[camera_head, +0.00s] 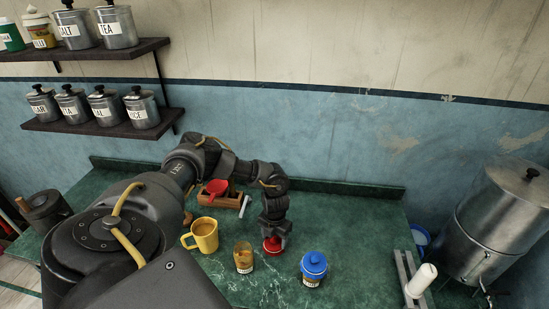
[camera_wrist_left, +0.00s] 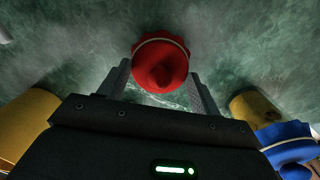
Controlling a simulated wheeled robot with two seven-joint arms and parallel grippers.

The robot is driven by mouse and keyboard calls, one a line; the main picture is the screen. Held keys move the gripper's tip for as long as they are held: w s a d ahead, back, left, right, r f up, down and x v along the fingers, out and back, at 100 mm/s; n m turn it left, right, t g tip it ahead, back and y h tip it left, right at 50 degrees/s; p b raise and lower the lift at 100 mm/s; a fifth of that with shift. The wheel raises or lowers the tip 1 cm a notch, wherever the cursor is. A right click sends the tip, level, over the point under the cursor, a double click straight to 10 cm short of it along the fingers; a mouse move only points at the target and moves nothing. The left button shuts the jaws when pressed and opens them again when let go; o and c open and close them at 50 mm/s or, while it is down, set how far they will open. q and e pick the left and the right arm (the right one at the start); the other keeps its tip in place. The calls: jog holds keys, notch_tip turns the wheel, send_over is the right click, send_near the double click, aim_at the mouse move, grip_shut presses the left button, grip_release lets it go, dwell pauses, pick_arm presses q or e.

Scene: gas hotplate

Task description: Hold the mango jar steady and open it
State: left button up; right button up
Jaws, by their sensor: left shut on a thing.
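My left gripper (camera_head: 273,235) points down and is shut on a red lid (camera_head: 272,246). In the left wrist view the red lid (camera_wrist_left: 162,65) sits between the two fingers, with green counter behind it. I cannot tell whether the lid touches the counter. A small glass jar (camera_head: 244,259) with orange-yellow contents and a pale label stands upright just left of the gripper. No lid shows on it, and its label is too small to read. A jar with a blue lid (camera_head: 313,264) stands to the right. My right gripper is not in view.
A yellow mug (camera_head: 204,236) stands left of the open jar. A wooden box (camera_head: 222,200) with a red scoop (camera_head: 217,187) is behind it. A white roll (camera_head: 421,279) and a large metal pot (camera_head: 505,220) are at right. The counter (camera_head: 360,215) at back right is clear.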

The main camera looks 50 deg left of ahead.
pick_arm(q)
jog(key=shift+w+f, duration=0.1)
jog(key=shift+f, duration=0.55)
jog(key=shift+f, duration=0.2)
jog(key=o, duration=1.1)
jog(key=shift+a, duration=0.1)
